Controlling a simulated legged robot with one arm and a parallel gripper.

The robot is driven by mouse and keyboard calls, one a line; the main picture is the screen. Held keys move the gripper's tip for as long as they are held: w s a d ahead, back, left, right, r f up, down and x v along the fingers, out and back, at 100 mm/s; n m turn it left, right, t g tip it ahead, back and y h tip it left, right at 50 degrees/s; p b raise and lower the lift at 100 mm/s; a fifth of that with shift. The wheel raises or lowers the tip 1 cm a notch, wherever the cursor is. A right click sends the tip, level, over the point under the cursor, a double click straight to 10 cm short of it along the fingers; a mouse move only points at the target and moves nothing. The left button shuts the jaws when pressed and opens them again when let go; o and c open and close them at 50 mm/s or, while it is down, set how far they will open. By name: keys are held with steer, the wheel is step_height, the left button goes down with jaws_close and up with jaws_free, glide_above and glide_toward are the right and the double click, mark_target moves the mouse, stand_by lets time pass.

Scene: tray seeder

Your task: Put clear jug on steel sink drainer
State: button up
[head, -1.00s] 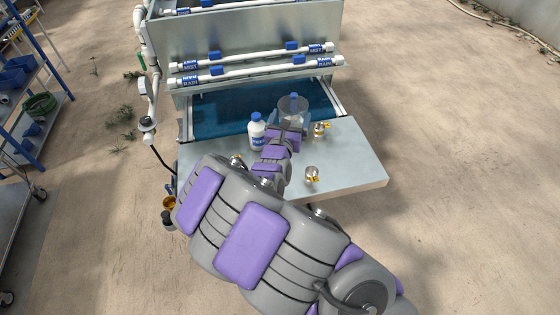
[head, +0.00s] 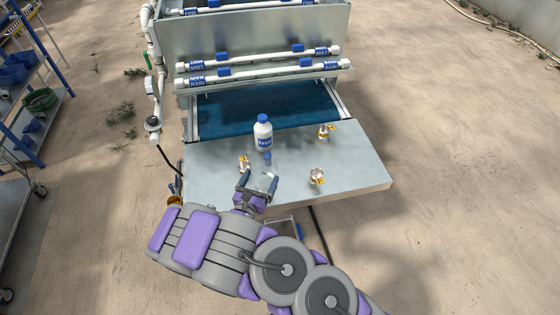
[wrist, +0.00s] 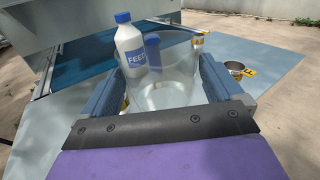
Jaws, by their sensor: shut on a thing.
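The clear jug (wrist: 168,88) is between the two fingers of my gripper (wrist: 160,95) in the wrist view. It is see-through, with a blue piece at its far side. In the head view my gripper (head: 257,186) is shut on the jug (head: 265,181), at the front left of the pale metal table. The jug looks about upright; I cannot tell its exact height over the table. I cannot make out a steel sink drainer in either view.
A white FEED bottle (head: 263,136) with a blue cap stands beyond the jug. Small metal cups with yellow tags stand left (head: 244,164), back right (head: 323,131) and front right (head: 317,176). The table (head: 358,172) is clear at right. The seeder (head: 260,50) rises behind.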

mark_target(274, 167)
steer(key=x, duration=0.3)
steer(key=d+b+x, duration=0.1)
steer(key=x, duration=0.2)
steer(key=d+x, duration=0.1)
steer(key=x, duration=0.2)
steer(key=shift+d+f+b, duration=0.15)
steer(key=shift+f+b, duration=0.2)
steer(key=w+f, duration=0.1)
steer(key=w, duration=0.1)
steer(key=w+d+f+b, duration=0.1)
steer(key=w, duration=0.1)
steer(key=w+f+b, duration=0.1)
steer(key=w, duration=0.1)
steer(key=shift+w+d+f, duration=0.2)
steer(key=shift+f, duration=0.15)
steer(key=shift+a+f, duration=0.1)
steer(key=shift+f, duration=0.1)
steer(key=shift+a, duration=0.25)
steer(key=o, duration=0.9)
steer(key=shift+d, duration=0.2)
